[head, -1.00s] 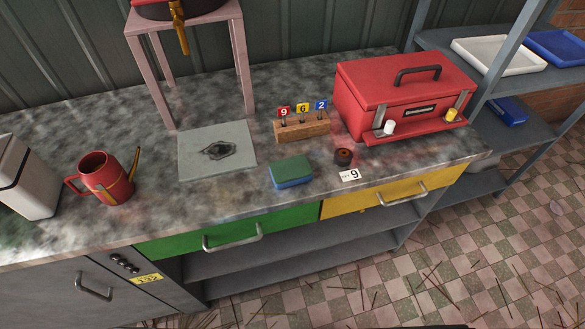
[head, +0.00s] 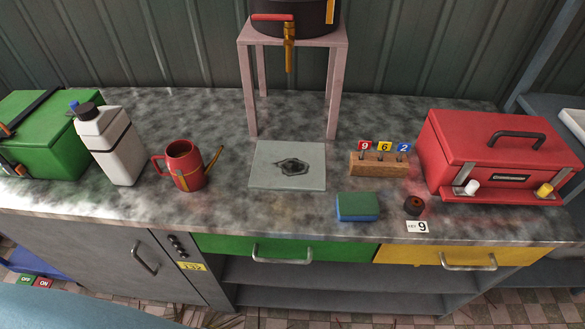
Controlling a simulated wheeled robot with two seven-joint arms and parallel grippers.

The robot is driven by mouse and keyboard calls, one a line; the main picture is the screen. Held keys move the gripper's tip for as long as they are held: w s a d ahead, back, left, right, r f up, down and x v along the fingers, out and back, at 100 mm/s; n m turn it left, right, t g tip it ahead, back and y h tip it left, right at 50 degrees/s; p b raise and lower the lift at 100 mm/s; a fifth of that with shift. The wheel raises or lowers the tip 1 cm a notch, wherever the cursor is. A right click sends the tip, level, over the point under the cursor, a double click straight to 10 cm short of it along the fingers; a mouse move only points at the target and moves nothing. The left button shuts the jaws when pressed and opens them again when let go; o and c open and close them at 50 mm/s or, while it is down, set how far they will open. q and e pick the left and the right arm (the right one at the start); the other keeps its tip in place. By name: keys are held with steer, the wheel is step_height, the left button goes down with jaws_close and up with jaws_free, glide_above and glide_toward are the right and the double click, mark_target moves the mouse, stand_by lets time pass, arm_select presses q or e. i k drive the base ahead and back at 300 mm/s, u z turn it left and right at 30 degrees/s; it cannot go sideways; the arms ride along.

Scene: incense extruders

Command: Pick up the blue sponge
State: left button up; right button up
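The blue sponge (head: 357,207) lies flat on the grey mottled counter (head: 240,212), near its front edge, above the green drawer. Its top is dark green and its lower part is blue. Nothing touches it. Neither of my grippers shows in the head view.
Right of the sponge are a small dark round piece (head: 413,205), a tag marked 9 (head: 418,227) and a red toolbox (head: 495,150). Behind it stands a wooden block (head: 378,165) with numbered tags. A grey plate (head: 262,178), red watering can (head: 184,165) and white jug (head: 108,143) are left.

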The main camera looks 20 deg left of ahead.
mark_target(350, 206)
steer(key=u, duration=2.45)
steer(key=k, duration=0.8)
steer(key=z, duration=0.9)
steer(key=i, duration=0.5)
